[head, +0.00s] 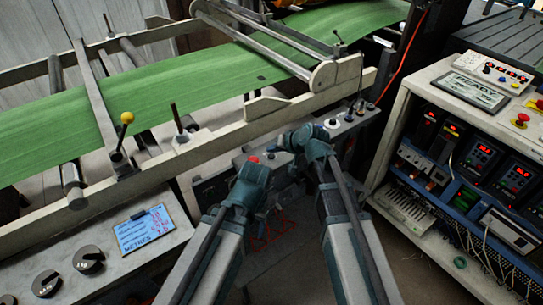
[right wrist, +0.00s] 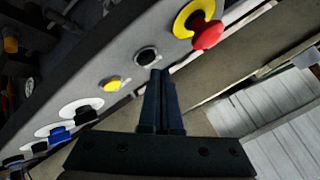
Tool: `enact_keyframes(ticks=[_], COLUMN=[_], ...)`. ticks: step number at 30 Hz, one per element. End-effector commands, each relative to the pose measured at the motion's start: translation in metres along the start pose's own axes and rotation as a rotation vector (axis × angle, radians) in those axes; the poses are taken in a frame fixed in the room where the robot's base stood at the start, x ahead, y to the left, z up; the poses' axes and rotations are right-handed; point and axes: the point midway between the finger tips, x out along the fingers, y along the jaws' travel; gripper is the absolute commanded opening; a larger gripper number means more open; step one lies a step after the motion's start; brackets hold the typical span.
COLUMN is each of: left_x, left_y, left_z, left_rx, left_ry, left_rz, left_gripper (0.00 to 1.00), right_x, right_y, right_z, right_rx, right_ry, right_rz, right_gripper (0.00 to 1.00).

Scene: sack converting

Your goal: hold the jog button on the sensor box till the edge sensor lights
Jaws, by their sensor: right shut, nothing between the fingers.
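The long grey sensor box (head: 345,127) lies along the near side of the green web's frame. In the right wrist view its panel (right wrist: 95,62) bears a black button (right wrist: 146,56), a small yellow button or lamp (right wrist: 112,84) and several plug-like fittings. No label can be read, so I cannot tell which is the jog button. My right gripper (head: 284,141) is shut and empty; its fingertips (right wrist: 160,72) appear just beside the black button, and contact is unclear. My left wrist is in the head view (head: 252,180); its fingers cannot be made out.
A red mushroom button (right wrist: 207,34) on a yellow ring sits close to the right fingertips. The green web (head: 180,95) runs behind on rollers. A control cabinet (head: 383,150) stands at right. A panel with black knobs (head: 88,260) is at lower left.

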Motion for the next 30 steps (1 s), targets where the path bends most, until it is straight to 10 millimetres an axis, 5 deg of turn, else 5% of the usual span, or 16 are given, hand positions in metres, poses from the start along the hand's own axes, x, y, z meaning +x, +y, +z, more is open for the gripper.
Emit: enact_keyframes(ticks=[30], left_x=[0.0083], left_y=[0.0008], left_z=[-0.0005], left_rx=[0.000], left_ry=[0.000], left_rz=[0.000], left_gripper=[0.65], right_x=[0.0058], right_y=[0.0042], right_z=[0.0042], right_rx=[0.000], right_ry=[0.000], right_rz=[0.000], right_gripper=[0.00])
